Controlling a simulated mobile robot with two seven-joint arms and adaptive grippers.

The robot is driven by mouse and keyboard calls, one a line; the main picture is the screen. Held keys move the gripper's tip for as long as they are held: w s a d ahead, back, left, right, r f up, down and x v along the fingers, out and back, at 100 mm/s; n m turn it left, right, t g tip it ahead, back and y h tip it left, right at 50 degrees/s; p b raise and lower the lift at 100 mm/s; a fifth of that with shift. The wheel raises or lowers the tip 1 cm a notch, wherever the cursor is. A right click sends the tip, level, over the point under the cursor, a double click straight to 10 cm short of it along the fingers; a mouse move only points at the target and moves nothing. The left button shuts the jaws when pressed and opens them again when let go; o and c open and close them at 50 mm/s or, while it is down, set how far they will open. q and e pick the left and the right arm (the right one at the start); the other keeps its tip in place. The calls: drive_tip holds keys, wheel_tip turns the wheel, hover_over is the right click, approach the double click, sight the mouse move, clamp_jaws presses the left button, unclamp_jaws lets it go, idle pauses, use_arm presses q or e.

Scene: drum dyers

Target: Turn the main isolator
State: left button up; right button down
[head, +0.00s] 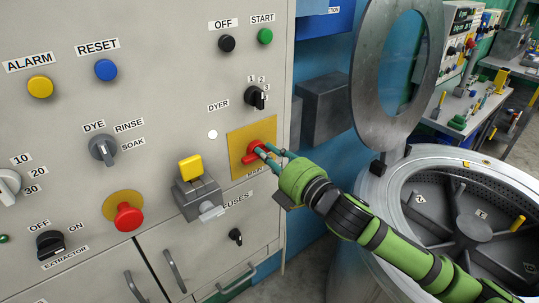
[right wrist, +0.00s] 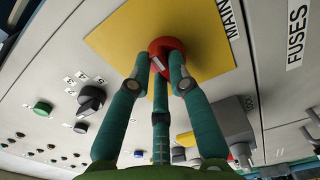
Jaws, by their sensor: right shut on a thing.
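The main isolator is a red rotary knob (head: 254,152) on a yellow square plate (head: 240,136) at the right side of the grey panel. The knob also shows in the right wrist view (right wrist: 164,50), with part of the "MAIN" label beside its plate. My green right gripper (head: 270,154) reaches it from the right. Its teal fingers (right wrist: 163,78) are shut on the red knob, with their tips covering part of it. The label under the plate is partly hidden by the gripper in the head view. My left gripper is not in view.
A yellow and grey switch box (head: 198,190) juts out just left of the plate. A red emergency button (head: 128,217), a dyer selector (head: 255,97) and other controls surround it. An open drum (head: 425,165) with a raised round lid stands at right, near my arm.

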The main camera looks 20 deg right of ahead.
drive_tip(key=c, duration=1.1)
unclamp_jaws()
drive_tip(key=shift+c, duration=0.2)
drive_tip(key=shift+s, duration=0.1)
drive_tip(key=v, duration=0.7)
drive_tip(key=shift+s, duration=0.15)
drive_tip(key=shift+d, duration=0.1)
